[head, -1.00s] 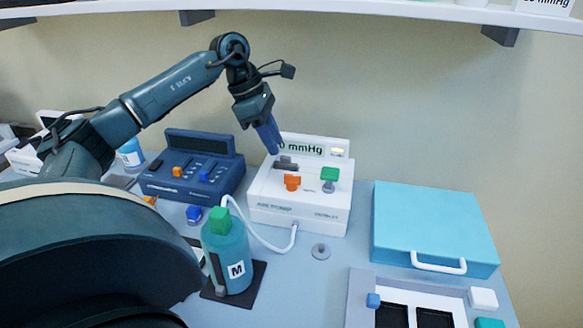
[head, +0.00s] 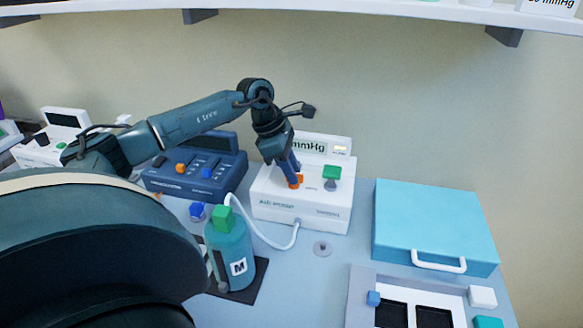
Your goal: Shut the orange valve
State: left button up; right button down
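The orange valve (head: 296,181) sits on top of the white pump box (head: 300,205), partly hidden behind my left gripper. My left gripper (head: 293,178) points down at the valve, with its fingertips at or right beside it; I cannot tell if they touch or grip it. A green valve (head: 331,174) stands just to the right on the same box. The display at the back of the box is partly covered by my arm, and "mmHg" is readable. My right gripper is not in view.
A teal bottle marked M (head: 231,250) with a green cap stands in front on a dark mat, joined to the box by a white hose (head: 270,242). A blue console (head: 196,172) is at the left. A light blue case (head: 433,222) and a tray (head: 361,295) are at the right.

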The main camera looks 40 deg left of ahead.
pick_arm(q)
jog(key=c, duration=0.4)
